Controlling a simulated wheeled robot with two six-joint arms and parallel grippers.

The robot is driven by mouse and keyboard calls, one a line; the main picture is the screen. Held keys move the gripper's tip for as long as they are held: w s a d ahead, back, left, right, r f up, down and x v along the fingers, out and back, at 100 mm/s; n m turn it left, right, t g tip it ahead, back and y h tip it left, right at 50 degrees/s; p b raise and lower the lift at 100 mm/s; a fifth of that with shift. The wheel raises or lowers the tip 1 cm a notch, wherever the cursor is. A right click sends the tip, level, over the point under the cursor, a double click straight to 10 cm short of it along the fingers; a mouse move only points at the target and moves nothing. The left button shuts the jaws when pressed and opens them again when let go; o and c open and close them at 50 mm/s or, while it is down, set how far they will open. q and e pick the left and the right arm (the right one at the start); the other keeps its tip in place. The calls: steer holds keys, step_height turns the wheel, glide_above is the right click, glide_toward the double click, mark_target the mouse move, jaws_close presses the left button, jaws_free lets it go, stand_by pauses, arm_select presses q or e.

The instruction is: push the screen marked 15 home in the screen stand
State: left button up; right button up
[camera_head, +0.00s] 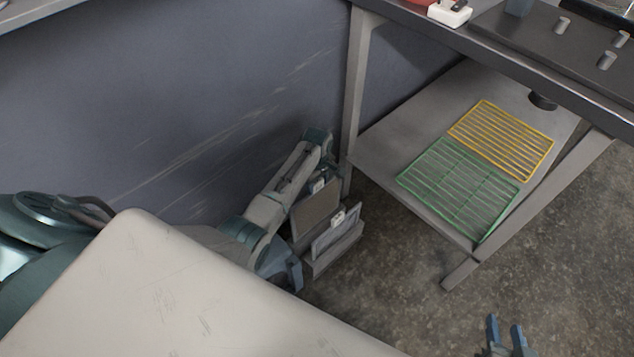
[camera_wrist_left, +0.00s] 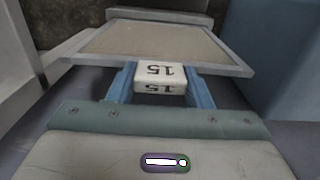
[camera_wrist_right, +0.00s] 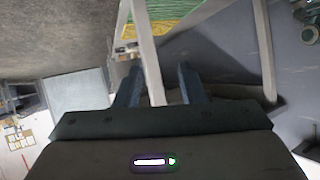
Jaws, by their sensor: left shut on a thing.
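The screen marked 15 (camera_wrist_left: 160,44) is a tan mesh panel in a grey frame, with a white tab (camera_wrist_left: 160,78) reading 15. My left gripper (camera_wrist_left: 160,88) is shut on that tab, one blue finger on each side. In the head view, the screen (camera_head: 314,212) stands in the grey screen stand (camera_head: 337,250), behind another framed screen (camera_head: 328,241) with its own white tab. My left gripper (camera_head: 318,184) is at its top edge. How deep the screen sits is hidden. My right gripper (camera_head: 506,335) is open and empty; it also shows in the right wrist view (camera_wrist_right: 160,85).
A table leg (camera_head: 355,100) rises close behind the stand. The lower shelf (camera_head: 395,145) holds a yellow rack (camera_head: 503,139) and a green rack (camera_head: 460,187). A pale surface (camera_head: 170,290) fills the lower left. Open floor (camera_head: 400,285) lies right of the stand.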

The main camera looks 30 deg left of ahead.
mark_target(317, 189)
arm_select(q)
steer(key=shift+f, duration=0.25)
arm_select(e)
steer(key=shift+w+d+r+t, duration=0.1)
steer(key=shift+w+r+t, duration=0.4)
steer(key=shift+w+r, duration=0.15)
arm_select(q)
steer(key=shift+f+b, duration=0.45)
steer(key=shift+f, duration=0.1)
arm_select(e)
steer(key=shift+w+d+r+t, duration=0.1)
steer(key=shift+w+r+t, duration=0.35)
steer(key=shift+r, duration=0.2)
steer(key=shift+w+d+r+t, duration=0.1)
steer(key=shift+w+r+t, duration=0.35)
steer(key=shift+r, duration=0.2)
stand_by(0.7)
steer(key=shift+w+r, duration=0.1)
steer(key=shift+r, duration=0.15)
